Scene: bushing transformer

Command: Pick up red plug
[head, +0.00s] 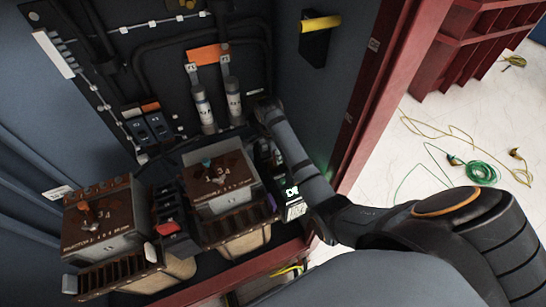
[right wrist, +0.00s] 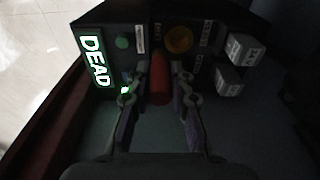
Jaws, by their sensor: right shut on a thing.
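The red plug (right wrist: 159,78) is a short red cylinder in the middle of the right wrist view, in front of a dark panel. My right gripper (right wrist: 160,88) has one finger on each side of it and is shut on it. Whether the plug is still seated in the panel I cannot tell. In the head view my right arm reaches in from the right to the cabinet, and its fingertips and the plug cannot be made out there. My left gripper is not in view.
The panel carries a lit DEAD sign (right wrist: 91,61), a green button (right wrist: 122,43), a yellow round part (right wrist: 179,39) and grey blocks (right wrist: 229,80). Brown-topped units (head: 103,213) stand left in the cabinet. A yellow handle (head: 320,23) is on its wall. Cables (head: 480,172) lie on the floor.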

